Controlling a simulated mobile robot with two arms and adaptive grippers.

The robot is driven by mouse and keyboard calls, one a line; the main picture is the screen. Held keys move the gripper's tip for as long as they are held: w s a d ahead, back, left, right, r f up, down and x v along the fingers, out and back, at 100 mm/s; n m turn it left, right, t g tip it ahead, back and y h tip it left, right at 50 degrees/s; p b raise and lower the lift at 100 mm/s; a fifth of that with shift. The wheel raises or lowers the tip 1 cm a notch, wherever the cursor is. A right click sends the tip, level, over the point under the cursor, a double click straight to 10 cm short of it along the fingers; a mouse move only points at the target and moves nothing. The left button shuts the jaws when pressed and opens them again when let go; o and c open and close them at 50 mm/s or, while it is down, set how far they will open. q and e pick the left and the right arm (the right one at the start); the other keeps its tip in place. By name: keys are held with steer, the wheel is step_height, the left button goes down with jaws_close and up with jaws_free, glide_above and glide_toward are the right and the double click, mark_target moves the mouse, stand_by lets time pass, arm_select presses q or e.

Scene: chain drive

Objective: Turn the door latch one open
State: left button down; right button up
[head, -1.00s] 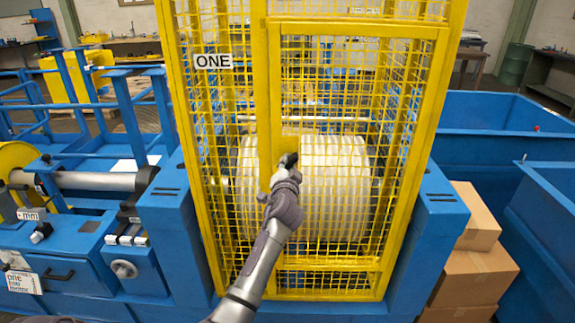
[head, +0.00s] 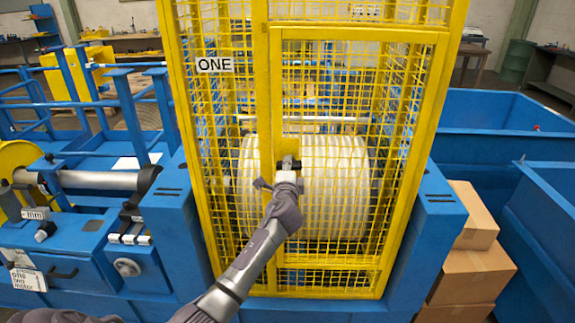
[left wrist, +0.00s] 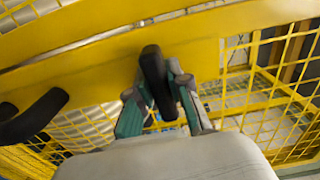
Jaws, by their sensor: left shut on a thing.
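The yellow mesh door (head: 360,35) of the cage marked ONE (head: 214,65) fills the middle of the head view and stands in its frame. My left gripper (head: 288,166) is at the left edge of this door, at latch height. In the left wrist view its two teal and grey fingers (left wrist: 160,100) are shut on the black door latch (left wrist: 154,72), one on each side of it. The latch stands nearly upright in that picture, across the yellow door frame. In the head view the gripper mostly hides the latch. My right gripper is not in view.
A second black handle (left wrist: 35,117) shows left of the latch in the left wrist view. A large pale drum (head: 330,195) sits behind the mesh. Blue machinery (head: 160,225) stands left; cardboard boxes (head: 470,275) and blue bins (head: 500,120) stand right.

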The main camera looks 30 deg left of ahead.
arm_select(q)
steer(key=shift+m, duration=0.4)
steer(key=c, duration=1.1)
jaws_free()
steer(key=v, duration=1.2)
steer(key=shift+s, duration=0.1)
